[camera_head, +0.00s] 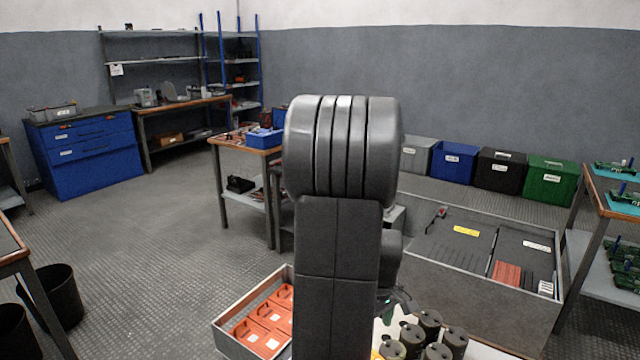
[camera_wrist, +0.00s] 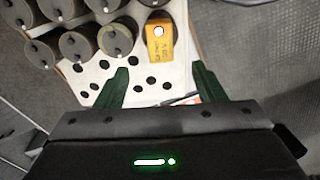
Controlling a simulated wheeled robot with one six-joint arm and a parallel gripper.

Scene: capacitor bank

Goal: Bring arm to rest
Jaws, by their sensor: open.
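My arm rises up the middle of the head view and hides much of what is behind it. My gripper (camera_wrist: 160,90) shows in the wrist view with its two green fingers spread apart and nothing between them. Beyond the fingertips is a white board (camera_wrist: 95,88) with dark round holes. Several dark grey cylindrical capacitors (camera_wrist: 78,46) stand on it, and they also show at the bottom of the head view (camera_head: 412,336). A yellow block-shaped capacitor (camera_wrist: 159,40) sits on the board just beyond the gripper, apart from the fingers.
A tray with orange parts (camera_head: 268,325) lies left of my arm. A large grey drawer-like tray (camera_head: 455,270) lies to the right. Grey, blue, black and green bins (camera_head: 550,183) line the back wall. A workbench (camera_head: 247,145) stands behind. Open floor (camera_head: 150,250) lies at left.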

